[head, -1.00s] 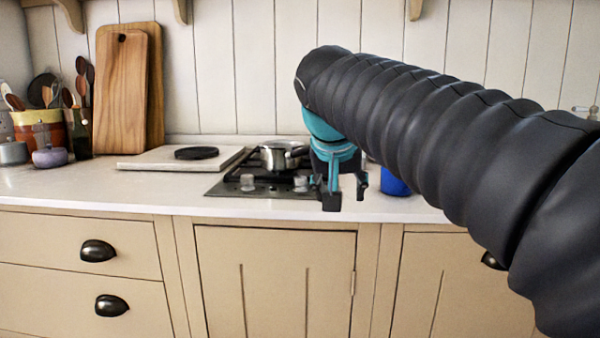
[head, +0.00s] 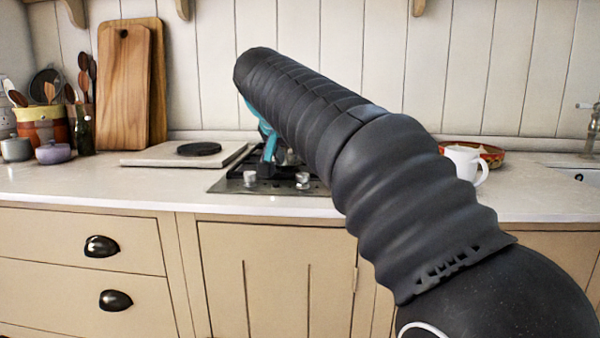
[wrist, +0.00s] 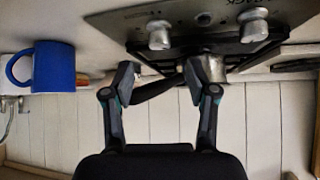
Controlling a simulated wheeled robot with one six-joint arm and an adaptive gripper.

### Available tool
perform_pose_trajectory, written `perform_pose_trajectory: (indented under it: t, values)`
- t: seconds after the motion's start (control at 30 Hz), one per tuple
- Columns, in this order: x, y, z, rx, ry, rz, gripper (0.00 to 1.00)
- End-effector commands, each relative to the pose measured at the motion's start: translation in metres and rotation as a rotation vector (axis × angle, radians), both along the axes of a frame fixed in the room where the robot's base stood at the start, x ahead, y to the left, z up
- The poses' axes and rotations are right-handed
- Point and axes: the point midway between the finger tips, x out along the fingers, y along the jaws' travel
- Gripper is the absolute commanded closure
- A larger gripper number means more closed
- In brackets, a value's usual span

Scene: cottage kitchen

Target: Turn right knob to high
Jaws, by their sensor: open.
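The gas hob (head: 225,186) is set in the counter and has two pale knobs on its front panel. The right knob (head: 302,179) shows in the head view and, with that view upside down, as the left one in the wrist view (wrist: 160,34). The left knob (head: 250,178) is also in the wrist view (wrist: 254,26). My gripper (wrist: 160,75) is open, its fingertips apart and touching neither knob. In the head view my arm hides most of it; a teal part shows above the hob.
A metal pot (wrist: 211,68) with a dark handle is on the hob, close to one fingertip in the wrist view. A blue mug (wrist: 54,67) stands beside the hob. A white mug (head: 463,166) and a red bowl (head: 492,154) are farther right. A pale board (head: 165,157) lies left.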

Motion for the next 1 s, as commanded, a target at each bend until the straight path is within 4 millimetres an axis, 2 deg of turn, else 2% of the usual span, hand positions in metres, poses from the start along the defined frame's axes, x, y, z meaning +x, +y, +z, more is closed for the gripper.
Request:
perform_pose_trajectory:
  t: [0.2, 0.4, 0.8, 0.87, 1.0]
  values:
    - [0.027, -0.007, -0.028, -0.001, 0.003, -0.003, 0.42]
    - [0.041, -0.010, -0.042, 0.001, 0.001, -0.001, 0.42]
    - [0.046, -0.011, -0.047, 0.001, 0.001, -0.001, 0.42]
    - [0.046, -0.011, -0.047, 0.001, 0.001, -0.001, 0.55]
    - [0.046, -0.011, -0.047, 0.001, 0.000, -0.001, 0.90]
